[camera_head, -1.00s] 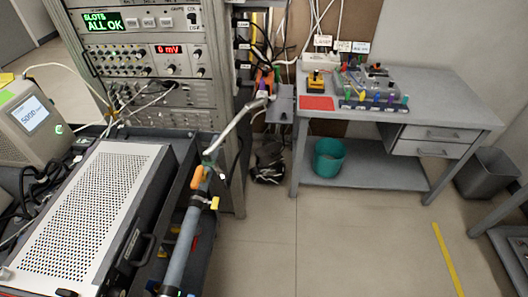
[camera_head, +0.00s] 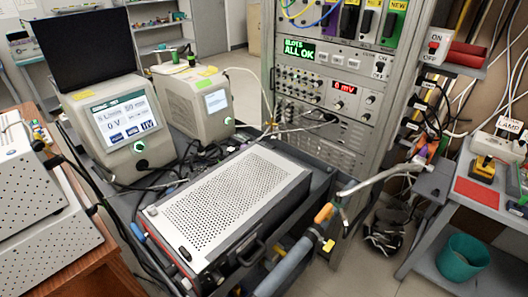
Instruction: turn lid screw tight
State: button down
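A long box with a light perforated lid (camera_head: 225,196) lies on the dark cart in the middle of the view. A small pale screw-like dot (camera_head: 152,211) sits near the lid's front left corner, and a dark oval spot (camera_head: 185,253) is near its front edge. They are too small to tell whether either is a loose or a tight screw. A dark handle (camera_head: 252,252) is on the box's right side. My gripper is not seen in this view.
Two instruments with screens, a larger one (camera_head: 122,125) and a smaller one (camera_head: 196,105), stand behind the box. Cables lie around them. A grey tube with an orange fitting (camera_head: 324,213) runs along the right. A rack (camera_head: 325,120) stands behind, a teal bin (camera_head: 463,257) at right.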

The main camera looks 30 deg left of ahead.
aim_at(151, 210)
jog(key=u, duration=1.15)
